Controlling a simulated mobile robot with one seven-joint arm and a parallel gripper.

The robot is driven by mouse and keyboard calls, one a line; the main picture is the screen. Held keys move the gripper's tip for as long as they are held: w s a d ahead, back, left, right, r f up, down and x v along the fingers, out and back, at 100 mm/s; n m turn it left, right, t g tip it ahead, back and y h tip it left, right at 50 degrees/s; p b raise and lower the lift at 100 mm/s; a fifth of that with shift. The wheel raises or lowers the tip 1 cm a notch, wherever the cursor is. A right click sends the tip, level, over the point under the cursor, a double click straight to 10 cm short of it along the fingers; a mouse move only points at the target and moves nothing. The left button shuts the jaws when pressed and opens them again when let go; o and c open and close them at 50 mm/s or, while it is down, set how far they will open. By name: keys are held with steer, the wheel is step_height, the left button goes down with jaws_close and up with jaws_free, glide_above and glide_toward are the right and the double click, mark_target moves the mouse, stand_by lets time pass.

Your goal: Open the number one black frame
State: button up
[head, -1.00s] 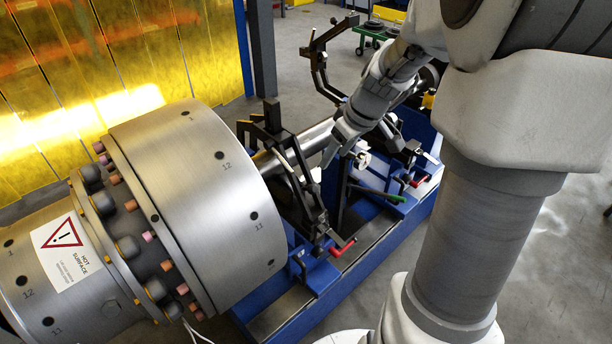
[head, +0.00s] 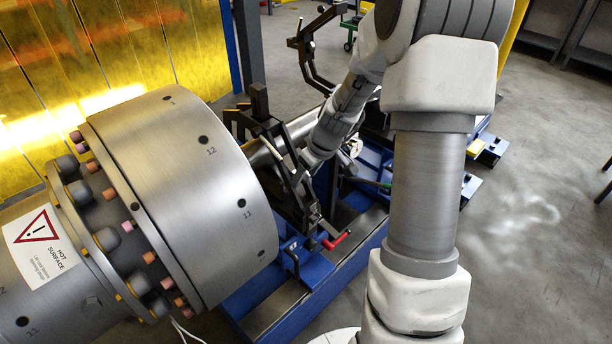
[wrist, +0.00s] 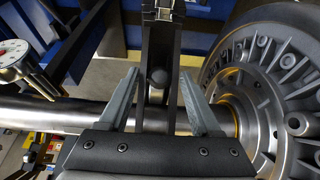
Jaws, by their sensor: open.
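The nearer black frame (head: 262,103) stands closed over the steel shaft, beside the large drum, in the head view. A farther black frame (head: 308,60) is swung up. I cannot read a number on either. My gripper (wrist: 159,74) is open. I cannot tell whether the fingers touch the bar. In the head view my gripper is at the nearer frame, its fingertips mostly hidden.
The bolted steel drum (head: 185,190) with a hot-surface label is close left of the frame. The shaft (wrist: 55,115) runs under my gripper, with a bladed wheel (wrist: 275,75) at right. A red handle (head: 337,240) sits on the blue stand (head: 270,290). A dial gauge (wrist: 14,55) is left.

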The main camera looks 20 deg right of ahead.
jaws_close()
stand_by(0.3)
stand_by(1.1)
